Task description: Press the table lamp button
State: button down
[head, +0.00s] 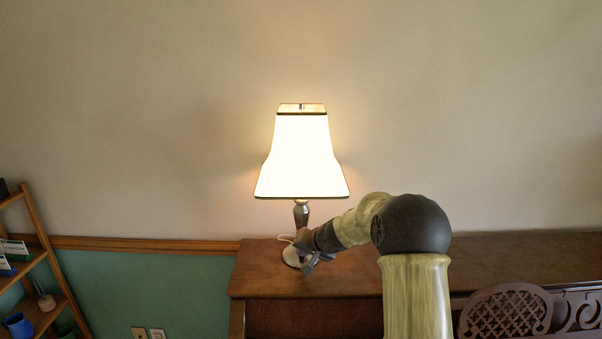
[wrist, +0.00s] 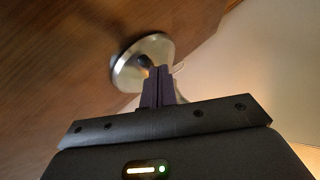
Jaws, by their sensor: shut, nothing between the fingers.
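The table lamp (head: 302,160) stands upright on the wooden piano top, its white shade brightly lit. Its round metal base also shows in the wrist view (wrist: 128,70). My gripper (head: 306,266) is at the lamp's base, in front of the stem. In the wrist view my gripper's fingers (wrist: 158,74) are shut together and empty, with their tips over the base. A small dark spot on the base shows beside the fingertips; I cannot clearly make out the button, nor whether the fingers touch it.
The piano top (head: 500,252) is clear to the right of my arm. A wooden shelf (head: 42,262) with small items stands at the far left. A carved chair back (head: 508,312) is at the lower right. The wall (head: 150,120) is behind the lamp.

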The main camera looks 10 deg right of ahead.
jog(key=shift+f, duration=0.2)
dwell(0.4)
jog(key=shift+f+b, duration=0.3)
jog(key=shift+b, duration=0.35)
jog(key=shift+r, duration=0.45)
notch_tip(320, 180, up, 6)
jog(key=p, duration=0.4)
dwell(0.4)
